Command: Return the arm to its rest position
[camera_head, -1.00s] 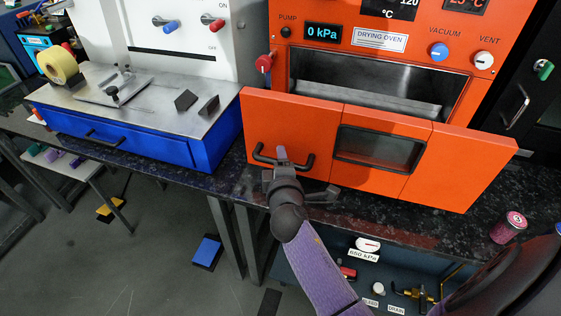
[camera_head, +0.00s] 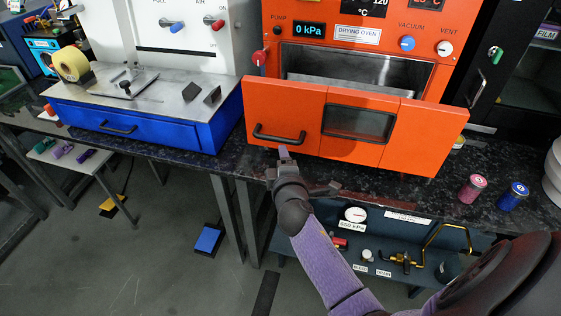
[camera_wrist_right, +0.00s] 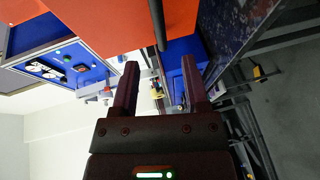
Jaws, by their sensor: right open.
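My right gripper (camera_head: 300,170) is open and empty in the head view, just in front of and below the black handle (camera_head: 279,136) of the orange drying oven door (camera_head: 295,112). It is apart from the handle. The oven door stands open, tipped outward, with the chamber (camera_head: 360,72) visible above it. In the right wrist view the two dark fingers (camera_wrist_right: 160,88) are spread with nothing between them, and the orange door (camera_wrist_right: 120,22) and a dark bar lie beyond them. My left gripper is not in view.
A blue drawer unit (camera_head: 150,130) with a metal top stands left of the oven. A pink can (camera_head: 472,189) and a blue can (camera_head: 513,197) stand on the dark counter (camera_head: 430,195) at right. Valves and a gauge (camera_head: 355,213) sit below the counter edge.

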